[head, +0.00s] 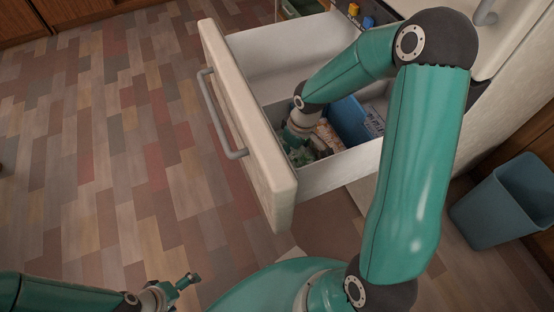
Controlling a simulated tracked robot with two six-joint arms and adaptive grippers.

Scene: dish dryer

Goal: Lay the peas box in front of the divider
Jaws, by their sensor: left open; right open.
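An open white drawer (218,62) holds several packages. My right gripper (300,152) is down inside it, near the front panel, and is open. A green and white package, likely the peas box (302,158), shows at its fingers; whether they touch is hidden. An orange and white package (328,136) lies just right of it, and a blue item (349,122) stands behind that. I cannot tell which part is the divider. My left gripper (184,289) is open and empty above the floor at the bottom left.
The drawer's front panel and grey handle (222,118) face left over clear plank floor. My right arm crosses above the drawer's right side. A blue-grey bin (505,205) stands on the floor at right. Small yellow and blue objects (360,16) show behind the drawer.

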